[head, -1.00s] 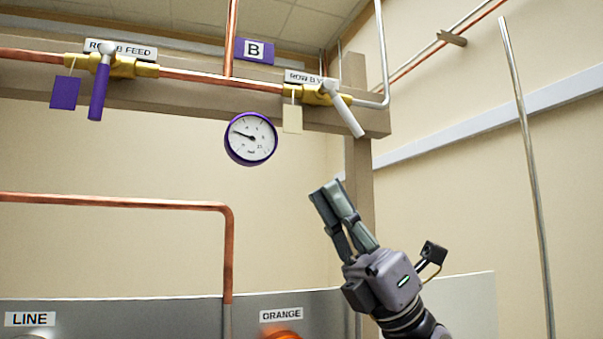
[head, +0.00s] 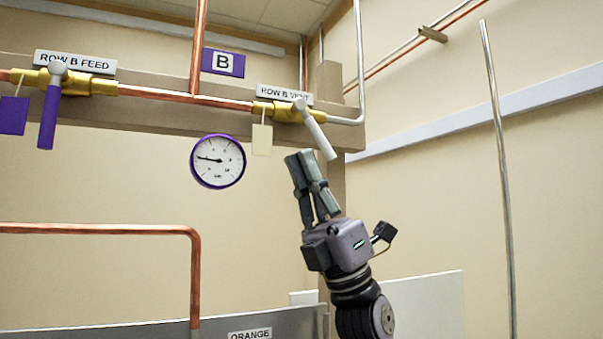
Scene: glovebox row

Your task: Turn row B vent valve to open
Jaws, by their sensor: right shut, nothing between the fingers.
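The row B vent valve (head: 281,111) is a brass valve on the copper pipe, under a label reading ROW B VENT (head: 284,94). Its white lever (head: 320,137) slants down to the right from the pivot. A cream tag (head: 262,139) hangs from the valve's left side. My right gripper (head: 304,155) is shut and empty. It points up, just below and left of the lever's lower end. I cannot tell whether it touches the lever. My left gripper is not in view.
The row B feed valve (head: 76,83) has a purple lever (head: 49,119) hanging down at the left. A round pressure gauge (head: 218,161) hangs left of my right gripper. A vertical grey pipe (head: 500,170) rises at the right.

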